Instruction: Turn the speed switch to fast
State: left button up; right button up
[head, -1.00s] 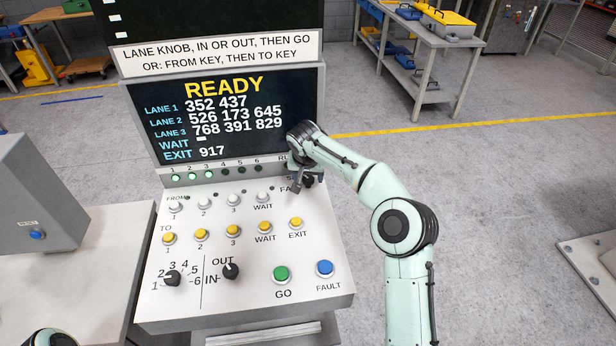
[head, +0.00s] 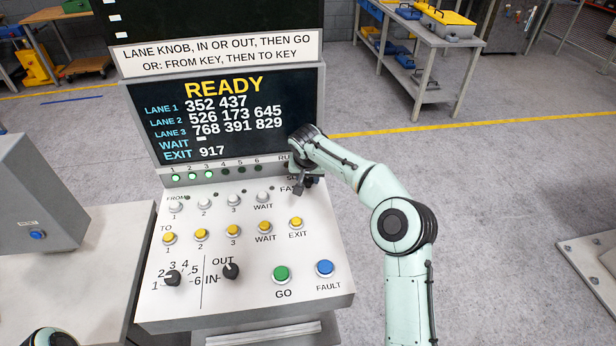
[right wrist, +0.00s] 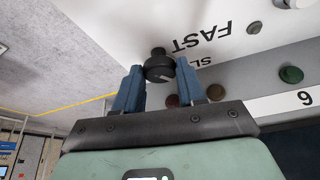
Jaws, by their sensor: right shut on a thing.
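The speed switch (right wrist: 158,66) is a small black knob with a pale mark on the panel, shown in the right wrist view. The word FAST (right wrist: 203,36) is beside it, upside down there, with the SLOW label partly covered by a finger. My right gripper (right wrist: 161,68) has its two blue fingers on either side of the knob, shut on it. In the head view my right gripper (head: 304,186) is at the panel's upper right edge and hides most of the switch. I cannot tell for sure which label the mark points at. My left gripper is out of view.
The sloped panel (head: 200,300) carries white and yellow keys, a lane knob (head: 172,278), an in/out knob (head: 231,271), a green GO button (head: 281,274) and a blue FAULT button (head: 325,268). The screen (head: 228,120) reads READY. Open floor lies to the right.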

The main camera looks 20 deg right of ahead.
jog(key=n, duration=0.2)
jog(key=n+y, duration=0.1)
jog(key=n, duration=0.1)
jog(key=n+y, duration=0.1)
jog(key=n, duration=0.1)
jog(key=shift+d+t, duration=0.3)
jog(key=n+y, duration=0.2)
jog(key=n, duration=0.3)
jog(key=shift+d, duration=0.15)
jog(key=shift+n, duration=0.3)
jog(key=o, duration=1)
jog(key=shift+o, duration=0.2)
jog(key=w+v, duration=0.1)
jog(key=v, duration=1.2)
jog(key=shift+d+r, duration=0.2)
jog(key=shift+r, duration=0.15)
jog(key=shift+s+g, duration=0.1)
jog(key=shift+g, duration=0.3)
